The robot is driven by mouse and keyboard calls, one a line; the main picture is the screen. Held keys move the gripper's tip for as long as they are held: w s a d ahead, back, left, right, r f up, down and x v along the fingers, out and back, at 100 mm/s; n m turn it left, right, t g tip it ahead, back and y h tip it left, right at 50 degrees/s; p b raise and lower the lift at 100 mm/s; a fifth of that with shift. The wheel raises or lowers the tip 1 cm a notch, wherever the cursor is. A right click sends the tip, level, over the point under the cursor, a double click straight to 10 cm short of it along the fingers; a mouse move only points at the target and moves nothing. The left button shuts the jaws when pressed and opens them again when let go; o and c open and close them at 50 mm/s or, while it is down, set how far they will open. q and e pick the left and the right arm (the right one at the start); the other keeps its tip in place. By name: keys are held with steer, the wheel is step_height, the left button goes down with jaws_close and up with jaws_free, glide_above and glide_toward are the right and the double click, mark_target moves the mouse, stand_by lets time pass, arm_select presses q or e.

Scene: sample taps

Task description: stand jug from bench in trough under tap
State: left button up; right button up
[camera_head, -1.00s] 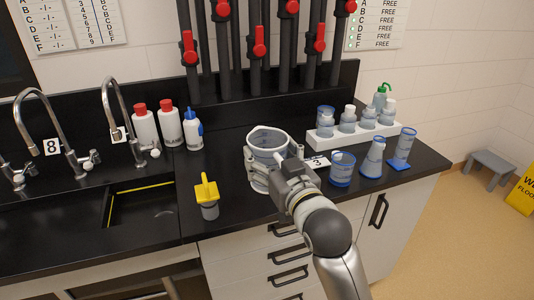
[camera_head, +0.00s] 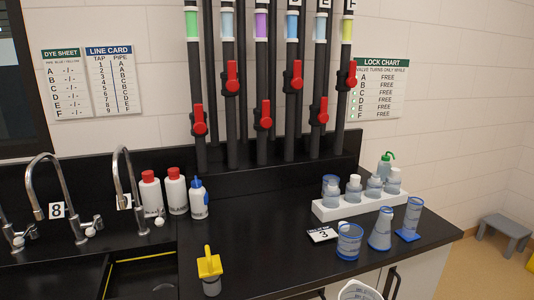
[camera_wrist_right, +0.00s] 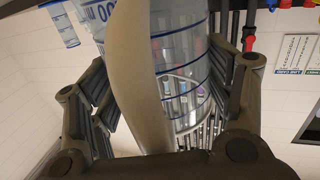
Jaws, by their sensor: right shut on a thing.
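The jug (camera_head: 358,291) shows only its white-rimmed top at the bottom edge of the head view, in front of the bench. In the right wrist view the clear jug (camera_wrist_right: 182,80), with blue marks and a pale handle, fills the space between the fingers of my right gripper (camera_wrist_right: 165,95), which is shut on it. Two curved taps stand at the left, the nearer tap (camera_head: 126,180) beside the black trough (camera_head: 140,280) with its yellow line. The far-left tap (camera_head: 45,190) has an 8 label. My left gripper is out of view.
White bottles with red caps (camera_head: 175,190) and a blue-capped bottle (camera_head: 198,199) stand right of the taps. A yellow-handled item (camera_head: 210,270) sits beside the trough. A card marked 3 (camera_head: 323,234), blue-marked vessels (camera_head: 380,230) and a white rack (camera_head: 350,206) are at the right. The middle bench is clear.

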steer(key=shift+s+d+f, duration=0.35)
steer(key=shift+s+d, duration=0.1)
steer(key=shift+s, duration=0.3)
steer(key=s+f, duration=0.2)
steer(key=s, duration=0.5)
steer(key=shift+s+f, duration=0.3)
steer(key=shift+f, duration=0.05)
